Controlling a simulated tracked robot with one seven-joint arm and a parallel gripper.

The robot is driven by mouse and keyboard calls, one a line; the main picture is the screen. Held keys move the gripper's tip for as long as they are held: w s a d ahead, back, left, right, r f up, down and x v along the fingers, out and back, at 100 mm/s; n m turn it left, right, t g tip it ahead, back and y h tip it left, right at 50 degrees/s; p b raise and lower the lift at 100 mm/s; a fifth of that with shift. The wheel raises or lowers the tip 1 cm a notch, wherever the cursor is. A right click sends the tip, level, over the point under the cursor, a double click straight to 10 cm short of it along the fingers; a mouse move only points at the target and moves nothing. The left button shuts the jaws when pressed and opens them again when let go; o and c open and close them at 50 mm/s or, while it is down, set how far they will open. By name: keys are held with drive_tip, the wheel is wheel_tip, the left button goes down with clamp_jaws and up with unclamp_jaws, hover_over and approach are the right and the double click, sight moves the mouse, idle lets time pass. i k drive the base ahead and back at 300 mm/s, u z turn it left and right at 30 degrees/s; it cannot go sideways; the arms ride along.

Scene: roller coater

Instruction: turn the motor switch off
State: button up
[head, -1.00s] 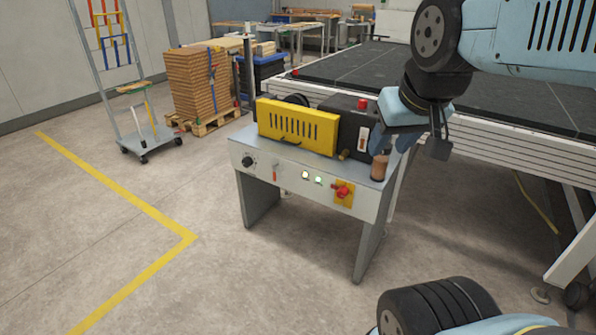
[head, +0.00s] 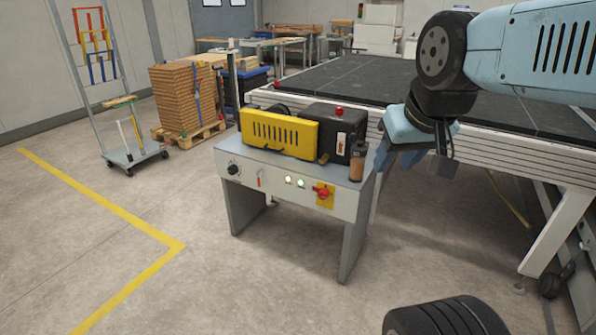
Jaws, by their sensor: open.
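The roller coater is a grey bench (head: 300,195) with a yellow guard (head: 279,132) and a black housing (head: 335,122). Its front panel carries a black round knob (head: 233,169), a small red lever (head: 260,179), two lit indicators (head: 294,182) and a red rotary switch (head: 322,192) on a yellow plate. A white plate with a small red switch (head: 341,144) is on the black housing. No readable label shows which is the motor switch. My gripper (head: 394,161) is open and empty, pointing down just right of the bench's right end, apart from the controls.
A brown cylinder (head: 357,167) stands at the bench's right end, close to my gripper. A red button (head: 339,111) tops the housing. A large dark-topped table (head: 470,118) stands behind and right. A trolley (head: 133,157) and stacked boards (head: 186,98) are left.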

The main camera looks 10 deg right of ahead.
sight(323, 194)
drive_tip(key=z, duration=0.05)
drive_tip(key=i, duration=0.9)
drive_tip(key=u, duration=0.2)
drive_tip(key=k, duration=0.95)
drive_tip(key=z, duration=0.15)
drive_tip(key=i, duration=0.95)
drive_tip(key=u, duration=0.05)
